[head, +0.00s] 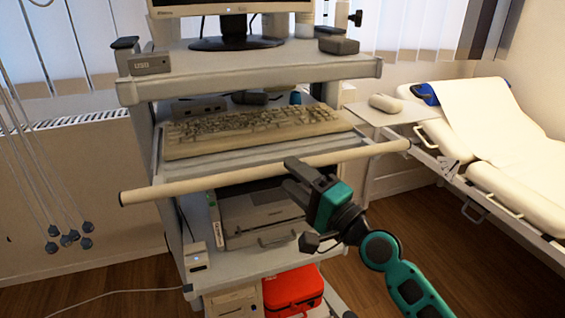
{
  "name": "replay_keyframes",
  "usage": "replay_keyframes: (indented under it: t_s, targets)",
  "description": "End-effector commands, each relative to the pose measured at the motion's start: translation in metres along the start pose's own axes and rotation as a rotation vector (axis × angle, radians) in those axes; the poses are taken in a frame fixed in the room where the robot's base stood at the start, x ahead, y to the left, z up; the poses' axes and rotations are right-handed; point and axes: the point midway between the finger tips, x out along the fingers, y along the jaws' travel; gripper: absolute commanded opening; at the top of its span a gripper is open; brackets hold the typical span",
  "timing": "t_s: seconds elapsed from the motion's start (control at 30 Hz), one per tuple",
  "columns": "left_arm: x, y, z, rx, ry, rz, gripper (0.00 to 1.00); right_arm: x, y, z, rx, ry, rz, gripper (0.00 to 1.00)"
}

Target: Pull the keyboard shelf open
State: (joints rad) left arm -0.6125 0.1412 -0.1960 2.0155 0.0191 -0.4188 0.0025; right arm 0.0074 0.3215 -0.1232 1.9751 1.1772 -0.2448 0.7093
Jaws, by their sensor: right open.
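The keyboard shelf (235,150) sits in the cart below the monitor shelf, with a beige keyboard (256,130) on it. A long pale rail (160,191) runs across the shelf's front edge. My right gripper (290,176) comes in from the lower right. It is open and empty, with its fingers at or just in front of the rail's middle; I cannot tell whether they touch it. My left gripper is not in view.
A monitor (230,6) stands on the top shelf (225,71). Below the keyboard is a printer (262,212), and a red case (292,290) lies at the bottom. An examination bed (485,130) stands at the right. Hanging cables (28,150) are at the left.

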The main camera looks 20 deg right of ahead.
Motion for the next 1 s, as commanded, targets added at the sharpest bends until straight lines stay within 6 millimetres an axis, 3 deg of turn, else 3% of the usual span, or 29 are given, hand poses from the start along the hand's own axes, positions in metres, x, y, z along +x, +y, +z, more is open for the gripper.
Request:
replay_keyframes:
  t_s: [0.23, 0.63, 1.0]
  targets:
    - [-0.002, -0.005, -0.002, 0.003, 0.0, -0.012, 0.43, 0.032, 0.0, 0.0, 0.001, -0.001, 0.0, 0.52]
    - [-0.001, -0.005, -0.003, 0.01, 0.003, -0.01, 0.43, 0.037, 0.001, 0.0, -0.001, -0.001, 0.002, 0.51]
    - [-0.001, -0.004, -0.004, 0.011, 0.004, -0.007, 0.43, 0.037, 0.001, 0.0, -0.001, -0.001, 0.002, 0.15]
